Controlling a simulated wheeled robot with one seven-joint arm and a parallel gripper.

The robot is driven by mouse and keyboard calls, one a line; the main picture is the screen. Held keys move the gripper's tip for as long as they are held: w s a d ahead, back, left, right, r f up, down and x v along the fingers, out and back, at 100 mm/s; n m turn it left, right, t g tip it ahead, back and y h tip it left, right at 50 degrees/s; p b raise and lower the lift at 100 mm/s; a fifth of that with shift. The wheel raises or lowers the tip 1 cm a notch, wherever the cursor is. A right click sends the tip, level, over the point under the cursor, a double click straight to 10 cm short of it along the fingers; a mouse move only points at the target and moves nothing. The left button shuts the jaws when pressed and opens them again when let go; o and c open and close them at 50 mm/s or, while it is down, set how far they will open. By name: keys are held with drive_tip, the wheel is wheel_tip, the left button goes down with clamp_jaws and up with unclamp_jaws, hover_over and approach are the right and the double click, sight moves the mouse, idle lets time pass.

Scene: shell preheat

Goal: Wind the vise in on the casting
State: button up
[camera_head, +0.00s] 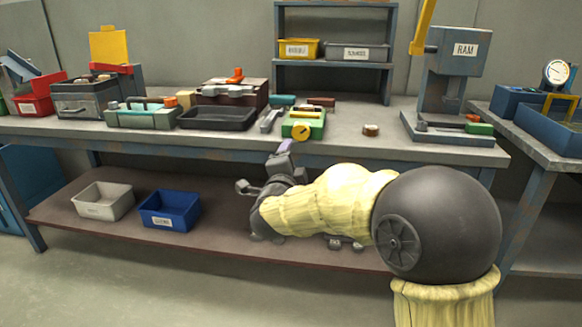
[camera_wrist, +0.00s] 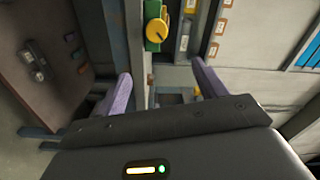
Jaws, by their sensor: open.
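A green fixture (camera_head: 304,126) with a round yellow knob (camera_head: 301,131) stands at the bench's front edge; it may be the vise. In the wrist view the green fixture (camera_wrist: 154,42) and yellow knob (camera_wrist: 157,28) lie beyond my fingertips, between them in line but apart. I cannot make out a casting for certain in the fixture. My gripper (camera_head: 284,148) is in front of the bench edge, below the fixture. In the wrist view my gripper (camera_wrist: 163,86) has its two lilac fingers wide apart with nothing between them.
The bench (camera_head: 350,136) also holds a black tray (camera_head: 218,117), a teal-and-grey unit (camera_head: 143,114) left of it, and a small brown round piece (camera_head: 371,130). The RAM press (camera_head: 457,80) stands right. Below is a brown shelf (camera_head: 150,240) with a blue bin (camera_head: 169,210).

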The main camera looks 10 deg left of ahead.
drive_tip(key=shift+s, duration=0.4)
idle(0.3)
drive_tip(key=s+p, duration=0.2)
drive_tip(key=s, duration=1.5)
drive_tip(key=shift+s+a+f+p, duration=0.15)
drive_tip(key=shift+s+a+p, duration=0.05)
drive_tip(key=shift+a+p, duration=0.2)
